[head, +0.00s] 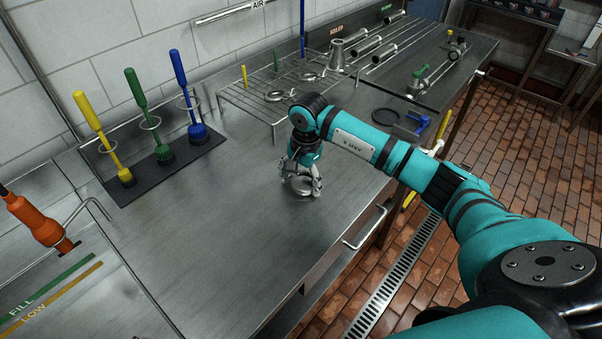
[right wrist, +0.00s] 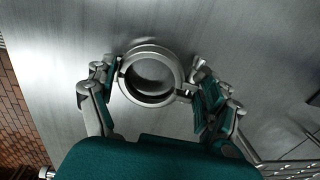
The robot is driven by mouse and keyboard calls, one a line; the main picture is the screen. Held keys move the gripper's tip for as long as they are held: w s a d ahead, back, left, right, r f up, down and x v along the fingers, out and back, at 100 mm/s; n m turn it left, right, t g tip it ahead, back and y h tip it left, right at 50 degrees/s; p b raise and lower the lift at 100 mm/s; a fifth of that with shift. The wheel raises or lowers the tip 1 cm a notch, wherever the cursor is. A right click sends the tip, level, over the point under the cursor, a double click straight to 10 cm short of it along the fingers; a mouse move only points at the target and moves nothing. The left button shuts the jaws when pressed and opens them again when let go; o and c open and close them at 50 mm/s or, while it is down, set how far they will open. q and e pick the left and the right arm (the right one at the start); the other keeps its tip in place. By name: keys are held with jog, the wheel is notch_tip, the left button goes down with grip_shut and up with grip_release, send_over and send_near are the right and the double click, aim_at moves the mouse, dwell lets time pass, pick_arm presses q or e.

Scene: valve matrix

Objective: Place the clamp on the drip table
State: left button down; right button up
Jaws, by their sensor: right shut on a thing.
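The clamp is a grey metal ring; it shows in the right wrist view (right wrist: 150,101) between the fingers of my right gripper (right wrist: 155,78). In the head view my right gripper (head: 302,183) points down over the steel table, shut on the clamp (head: 303,193). The clamp is at or just above the bare tabletop; I cannot tell if it touches. The steel worktop (head: 215,230) runs under it. A raised wire rack (head: 262,105) with several metal rings stands behind it. No label shows which surface is the drip table. My left gripper is not in view.
Yellow, green and blue brushes (head: 142,115) stand in a dark holder at the left. Metal tubes (head: 378,48) lie farther back. The worktop left of my gripper is clear.

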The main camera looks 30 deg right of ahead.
aim_at(305, 183)
jog(key=o, duration=0.8)
jog(key=shift+f+b, duration=0.15)
jog(key=shift+b, duration=0.15)
jog(key=shift+c, duration=0.2)
jog(key=o, duration=0.3)
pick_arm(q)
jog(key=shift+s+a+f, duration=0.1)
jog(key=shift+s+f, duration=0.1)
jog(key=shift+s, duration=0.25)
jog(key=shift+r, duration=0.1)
pick_arm(e)
jog(key=shift+r, duration=0.2)
jog(key=shift+r, duration=0.2)
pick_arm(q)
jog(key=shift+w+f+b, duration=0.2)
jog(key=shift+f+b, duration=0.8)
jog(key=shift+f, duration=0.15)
pick_arm(e)
jog(key=r, duration=0.7)
jog(key=s+r, duration=0.1)
jog(key=r, duration=0.3)
jog(key=shift+d+r, duration=0.2)
jog(key=shift+r, duration=0.1)
